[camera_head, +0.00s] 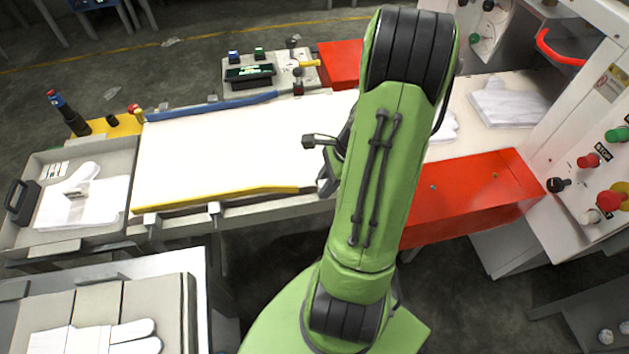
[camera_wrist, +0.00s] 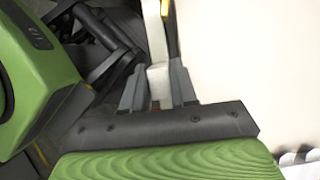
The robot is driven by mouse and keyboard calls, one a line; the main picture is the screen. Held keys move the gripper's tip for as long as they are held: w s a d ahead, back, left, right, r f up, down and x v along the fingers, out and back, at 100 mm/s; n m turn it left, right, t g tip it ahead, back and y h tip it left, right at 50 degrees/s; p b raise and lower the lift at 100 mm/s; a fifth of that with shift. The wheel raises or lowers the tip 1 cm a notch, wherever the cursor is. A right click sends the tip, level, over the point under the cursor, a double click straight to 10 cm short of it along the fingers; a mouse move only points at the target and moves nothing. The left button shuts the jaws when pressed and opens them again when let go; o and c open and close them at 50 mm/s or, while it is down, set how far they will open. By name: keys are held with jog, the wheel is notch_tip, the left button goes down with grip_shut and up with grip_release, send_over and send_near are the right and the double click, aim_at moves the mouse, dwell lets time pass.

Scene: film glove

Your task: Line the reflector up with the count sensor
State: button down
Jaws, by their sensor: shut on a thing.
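My gripper (camera_wrist: 158,92) is shut on a pale grey-white piece (camera_wrist: 158,78) at the near edge of the white belt (camera_head: 230,145). I cannot tell for sure whether this piece is the reflector. In the head view my gripper (camera_head: 325,184) is partly hidden behind my green arm, beside the right end of the yellow guide rail (camera_head: 240,195). The end of the yellow rail also shows at the top of the wrist view (camera_wrist: 166,8). A small dark box on a stalk (camera_head: 309,142) appears over the belt; I cannot tell whether it is the count sensor.
A blue rail (camera_head: 210,106) runs along the far side of the belt. A control box (camera_head: 250,73) stands behind it. A grey tray (camera_head: 110,220) with a glove is at the left. Red panels (camera_head: 465,193) and a white machine with buttons (camera_head: 600,165) are at the right.

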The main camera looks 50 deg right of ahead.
jog(key=shift+s+d, duration=0.1)
jog(key=shift+d, duration=0.15)
jog(key=c, duration=1)
grip_release()
jog(key=shift+o, duration=0.2)
jog(key=p+v, duration=0.6)
jog(key=v, duration=0.9)
jog(key=shift+r+p, duration=0.35)
jog(key=shift+r, duration=0.05)
